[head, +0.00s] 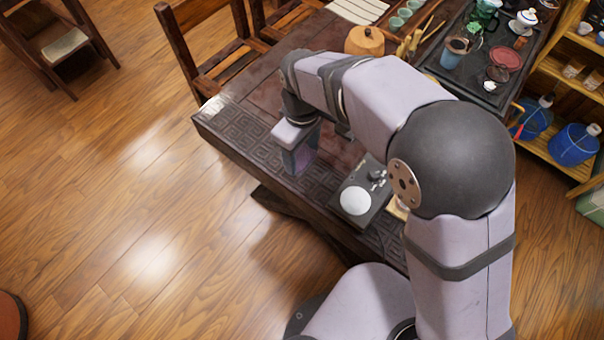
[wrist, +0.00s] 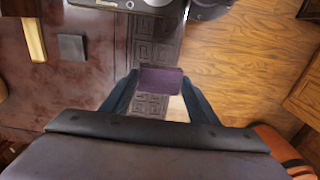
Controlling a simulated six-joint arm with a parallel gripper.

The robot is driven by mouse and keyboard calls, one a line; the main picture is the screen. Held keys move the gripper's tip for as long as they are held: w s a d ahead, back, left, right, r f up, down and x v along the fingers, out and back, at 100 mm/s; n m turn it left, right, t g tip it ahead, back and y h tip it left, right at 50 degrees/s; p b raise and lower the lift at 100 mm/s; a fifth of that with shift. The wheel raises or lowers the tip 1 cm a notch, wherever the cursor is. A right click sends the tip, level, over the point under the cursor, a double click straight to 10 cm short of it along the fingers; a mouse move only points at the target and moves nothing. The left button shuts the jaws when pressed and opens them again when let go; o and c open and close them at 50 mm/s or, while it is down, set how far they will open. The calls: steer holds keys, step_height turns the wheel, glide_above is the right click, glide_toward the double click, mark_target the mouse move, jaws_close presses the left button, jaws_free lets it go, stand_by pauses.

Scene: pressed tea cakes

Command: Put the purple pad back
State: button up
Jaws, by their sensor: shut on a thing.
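The purple pad (wrist: 161,80) is a small, dark purple block between my fingertips in the wrist view. My gripper (wrist: 160,85) is shut on it, one blue-grey finger at each side. Below the pad, the carved border of the dark wooden table shows, with the wood floor to the right. In the head view, my gripper (head: 300,160) is over the carved table end, left of the black scale; the pad cannot be made out there. How high the pad is above the table is hard to tell.
The black scale (head: 362,196) with a round white plate stands near the table edge. In the wrist view, a grey square (wrist: 71,47) and a pale wooden bar (wrist: 34,40) lie on the table. A round wooden pot (head: 365,42) and a tea tray are farther back.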

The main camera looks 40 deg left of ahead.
mark_target(302, 157)
steer(key=shift+f+p, duration=0.75)
steer(key=shift+f, duration=3.8)
steer(key=shift+f, duration=0.1)
steer(key=o, duration=1)
step_height(302, 157, up, 12)
steer(key=shift+r+b, duration=0.15)
steer(key=shift+b, duration=1)
